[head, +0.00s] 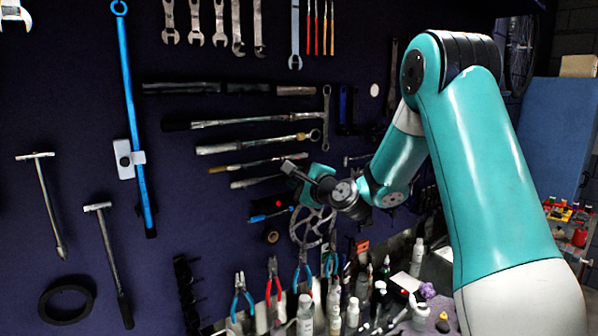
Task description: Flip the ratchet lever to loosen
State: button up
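My arm reaches in from the right in the head view. My gripper (290,168) is in front of the dark tool wall, near the right ends of a row of long-handled tools. Its fingers are small and dark here, and their opening cannot be made out. A long tool with a pale handle and a round yellowish head (300,138) hangs just above the gripper and looks like a ratchet. A similar long silver tool (255,121) hangs above that one. No ratchet lever can be made out. Whether the gripper touches any tool is unclear.
Below the gripper are a round metal disc (308,228), a blue-handled tool (268,215) and hanging pliers (242,297). Several bottles (305,315) crowd the bench at the bottom. A blue bar (133,110) and T-handled tools (45,205) hang at left.

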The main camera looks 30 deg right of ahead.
grip_shut()
jog(key=shift+d, duration=0.15)
jog(key=shift+f+n+b, duration=0.15)
jog(key=shift+n+b, duration=0.15)
jog(key=shift+b, duration=0.55)
jog(key=n+b, duration=0.4)
jog(key=b, duration=0.1)
jog(key=shift+f, duration=0.2)
jog(key=n+b, duration=0.3)
jog(key=b, duration=0.1)
jog(key=shift+d, duration=0.15)
jog(key=shift+r+n+b, duration=0.2)
jog(key=shift+n+b, duration=0.7)
jog(key=shift+b, duration=0.35)
jog(key=shift+d+r, duration=0.1)
